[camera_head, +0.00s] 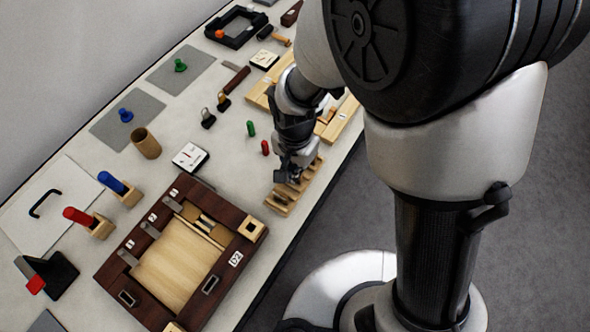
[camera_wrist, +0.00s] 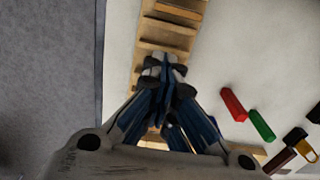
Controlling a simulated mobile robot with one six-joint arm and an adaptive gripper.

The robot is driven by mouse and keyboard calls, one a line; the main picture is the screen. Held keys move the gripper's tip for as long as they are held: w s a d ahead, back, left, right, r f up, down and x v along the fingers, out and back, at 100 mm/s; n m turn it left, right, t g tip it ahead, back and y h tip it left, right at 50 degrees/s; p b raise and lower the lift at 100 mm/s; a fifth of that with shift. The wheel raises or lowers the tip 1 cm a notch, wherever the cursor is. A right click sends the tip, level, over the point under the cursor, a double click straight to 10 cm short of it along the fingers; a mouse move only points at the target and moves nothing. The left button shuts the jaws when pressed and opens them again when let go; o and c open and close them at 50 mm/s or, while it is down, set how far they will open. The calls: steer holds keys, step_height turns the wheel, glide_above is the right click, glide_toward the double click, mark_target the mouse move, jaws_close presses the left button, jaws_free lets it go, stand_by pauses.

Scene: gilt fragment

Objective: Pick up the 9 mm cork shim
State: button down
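A light wooden slotted rack (camera_head: 280,203) lies near the table's front edge; it also shows in the wrist view (camera_wrist: 143,65). Its cross-pieces and slots run one after another, and an orange-brown strip (camera_wrist: 179,11) shows near the top of that view. I cannot tell which piece is the 9 mm cork shim. My gripper (camera_head: 288,179) points down over the rack. In the wrist view its fingertips (camera_wrist: 165,72) are close together over the rack's middle. Whether something thin is between them is unclear. The fingers hide the part of the rack beneath them.
A dark-framed wooden tray (camera_head: 112,268) lies in front left. Another light wooden piece (camera_head: 345,118) is behind my arm. The table drops to grey floor on the right.

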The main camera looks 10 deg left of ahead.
step_height(320, 180, up, 20)
steer(key=p, duration=0.6)
steer(key=shift+f, duration=0.2)
steer(key=shift+c, duration=2.4)
jaws_free()
steer(key=shift+r, duration=0.1)
